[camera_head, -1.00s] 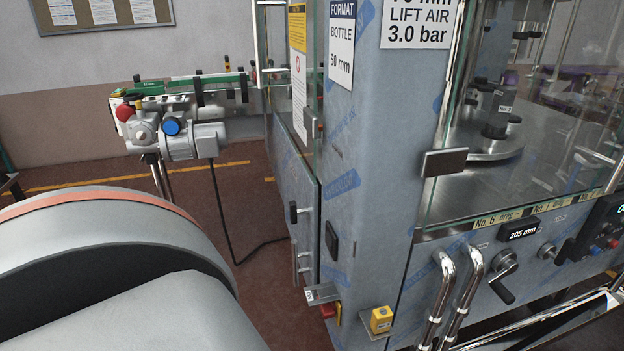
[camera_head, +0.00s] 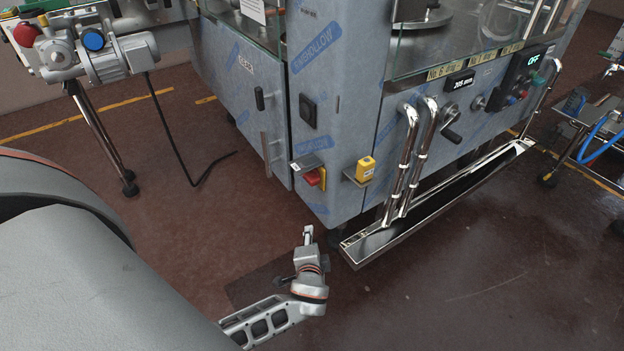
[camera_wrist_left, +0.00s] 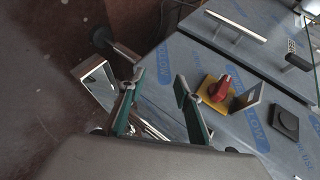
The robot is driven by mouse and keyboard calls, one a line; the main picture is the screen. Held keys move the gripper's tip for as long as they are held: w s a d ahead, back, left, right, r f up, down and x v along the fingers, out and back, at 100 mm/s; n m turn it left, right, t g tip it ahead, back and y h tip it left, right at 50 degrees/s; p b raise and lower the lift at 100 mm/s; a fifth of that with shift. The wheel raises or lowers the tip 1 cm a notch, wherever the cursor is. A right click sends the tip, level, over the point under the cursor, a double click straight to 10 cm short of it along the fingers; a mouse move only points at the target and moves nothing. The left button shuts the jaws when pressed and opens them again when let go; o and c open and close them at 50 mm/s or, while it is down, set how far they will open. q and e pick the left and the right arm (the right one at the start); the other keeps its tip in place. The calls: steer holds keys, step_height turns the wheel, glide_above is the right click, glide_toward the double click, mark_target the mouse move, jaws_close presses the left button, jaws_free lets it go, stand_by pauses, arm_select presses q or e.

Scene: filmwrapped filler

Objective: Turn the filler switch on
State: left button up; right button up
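The red rotary switch (camera_head: 314,177) sits on a yellow plate low on the filler's blue-filmed cabinet, near its front corner. A small grey labelled plate (camera_head: 306,162) juts out above it and partly covers it in the head view. In the left wrist view the red knob (camera_wrist_left: 220,88) shows clearly, to the right of the fingers. My left gripper (camera_head: 308,234) is below the switch in the head view, apart from it and the cabinet. Its two green-padded fingers (camera_wrist_left: 158,82) are spread with nothing between them. My right gripper is out of view.
A yellow box (camera_head: 365,168) on a bracket sits right of the switch. Chrome pipes (camera_head: 408,165) and a long drip tray (camera_head: 440,205) project from the filler's front. A display (camera_head: 533,60) reads OFF. A black cable (camera_head: 172,130) hangs to the floor at left.

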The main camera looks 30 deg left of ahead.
mark_target(309, 177)
arm_select(q)
steer(key=w+a+r+y, duration=0.1)
steer(key=w+r+y, duration=0.1)
steer(key=r, duration=0.1)
steer(key=w+a+r+t+y+b, duration=0.1)
steer(key=w+a+r+y, duration=0.1)
steer(key=w+r, duration=0.1)
steer(key=w+a+r+t+y+b, duration=0.1)
steer(key=w+r+y, duration=0.1)
steer(key=w+r, duration=0.1)
steer(key=shift+w+a+r, duration=0.1)
steer(key=shift+a+r, duration=0.15)
steer(key=shift+a, duration=0.15)
steer(key=x, duration=0.6)
steer(key=shift+w+a+r, duration=0.15)
steer(key=shift+r, duration=0.05)
steer(key=shift+w+a, duration=0.4)
jaws_close()
